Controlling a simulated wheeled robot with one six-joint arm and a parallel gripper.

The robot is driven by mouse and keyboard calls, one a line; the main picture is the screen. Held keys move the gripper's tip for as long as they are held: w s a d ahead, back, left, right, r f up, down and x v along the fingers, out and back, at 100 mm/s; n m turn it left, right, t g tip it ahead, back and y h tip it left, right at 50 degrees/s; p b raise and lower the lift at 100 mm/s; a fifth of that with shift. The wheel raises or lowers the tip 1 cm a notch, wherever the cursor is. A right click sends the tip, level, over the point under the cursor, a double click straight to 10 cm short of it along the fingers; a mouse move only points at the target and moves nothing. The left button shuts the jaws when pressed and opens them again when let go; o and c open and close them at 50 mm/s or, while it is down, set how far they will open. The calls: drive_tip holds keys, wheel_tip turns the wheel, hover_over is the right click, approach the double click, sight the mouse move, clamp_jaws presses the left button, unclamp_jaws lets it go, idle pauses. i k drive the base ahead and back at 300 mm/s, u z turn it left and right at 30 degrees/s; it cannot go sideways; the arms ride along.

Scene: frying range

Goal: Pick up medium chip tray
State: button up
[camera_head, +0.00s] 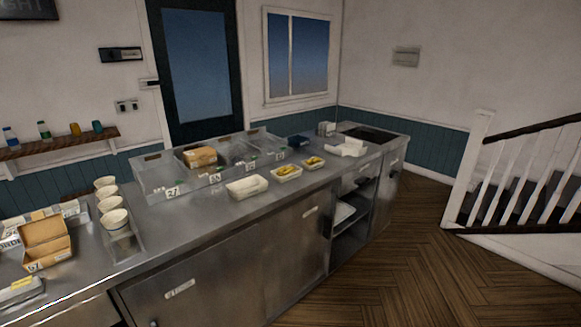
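Three pale trays stand in a row along the front edge of the steel counter. The left one (247,188) looks largest, and I cannot make out chips in it. The middle tray (287,175) is mid-sized in the picture and holds yellow chips. The right tray (314,164) looks smallest and also holds yellow chips. They sit apart from each other. No label on the trays is readable. My gripper is not in view.
The steel counter (190,225) runs diagonally. A clear-walled rack (160,182) with a brown box (200,156) stands behind the trays. Stacked cups (115,219) and an open cardboard box (45,240) are at left. The wooden floor (430,270) is clear at right, before the stairs (520,180).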

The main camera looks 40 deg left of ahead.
sight(282, 174)
drive_tip(key=u, duration=0.4)
drive_tip(key=i, duration=1.9)
drive_tip(key=u, duration=1.4)
drive_tip(key=i, duration=1)
drive_tip(key=u, duration=1.55)
drive_tip(key=i, duration=0.45)
drive_tip(key=u, duration=0.3)
